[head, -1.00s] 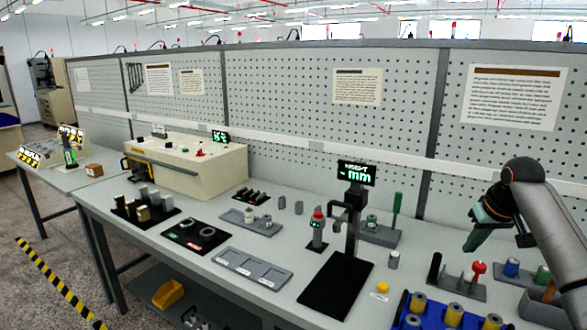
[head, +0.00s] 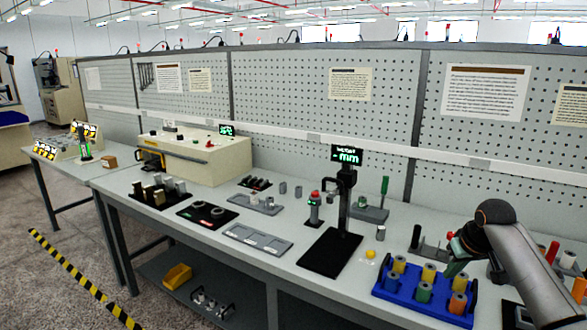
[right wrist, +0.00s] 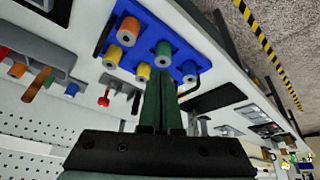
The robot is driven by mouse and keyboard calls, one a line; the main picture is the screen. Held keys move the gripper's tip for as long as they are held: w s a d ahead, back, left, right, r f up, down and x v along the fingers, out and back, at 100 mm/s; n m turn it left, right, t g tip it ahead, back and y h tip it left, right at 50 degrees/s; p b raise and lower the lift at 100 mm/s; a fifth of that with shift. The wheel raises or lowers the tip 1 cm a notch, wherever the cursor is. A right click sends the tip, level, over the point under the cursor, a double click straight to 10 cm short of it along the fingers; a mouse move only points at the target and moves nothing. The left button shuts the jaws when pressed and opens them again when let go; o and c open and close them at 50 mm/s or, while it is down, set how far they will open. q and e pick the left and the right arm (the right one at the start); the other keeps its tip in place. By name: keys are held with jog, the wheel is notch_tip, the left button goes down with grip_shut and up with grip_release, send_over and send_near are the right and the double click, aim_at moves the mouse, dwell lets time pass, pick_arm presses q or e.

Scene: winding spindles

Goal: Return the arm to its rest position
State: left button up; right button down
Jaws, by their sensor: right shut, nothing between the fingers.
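My right arm comes in from the right in the head view. Its gripper (head: 455,268) points down and left, with the green fingers showing just behind the blue tray (head: 421,304). In the right wrist view the two green fingers (right wrist: 164,82) lie together, shut, with nothing between them. The blue tray also shows in the right wrist view (right wrist: 143,18), holding several yellow, green, orange and blue spools. The fingertips overlap the tray's edge in that view; I cannot tell their height above it. My left gripper is not in view.
A black stand with a green-lit display (head: 346,155) rises left of the tray. A yellow ball-like piece (head: 380,254) lies between them. Grey racks with pegs (head: 428,250) stand behind the tray. A pegboard wall (head: 280,110) closes the back. The floor at left is open.

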jog(key=s+a+f+n+t+y, duration=0.1)
jog(key=s+a+f, duration=0.3)
jog(key=f, duration=0.4)
jog(key=s+a+f+n, duration=0.1)
jog(key=s+a+f, duration=0.35)
jog(key=f, duration=0.45)
jog(key=s+a+f+t+y, duration=0.1)
jog(key=s+a+f, duration=0.2)
jog(key=a+f, duration=0.35)
jog(key=s+a+f+t, duration=0.1)
jog(key=s+a+f, duration=0.1)
jog(key=s, duration=1)
jog(key=s+a+f+t, duration=0.1)
jog(key=s+a+f, duration=0.2)
jog(key=s, duration=0.9)
jog(key=shift+s+t+y, duration=0.2)
jog(key=shift+t+y, duration=0.1)
jog(key=shift+y, duration=0.1)
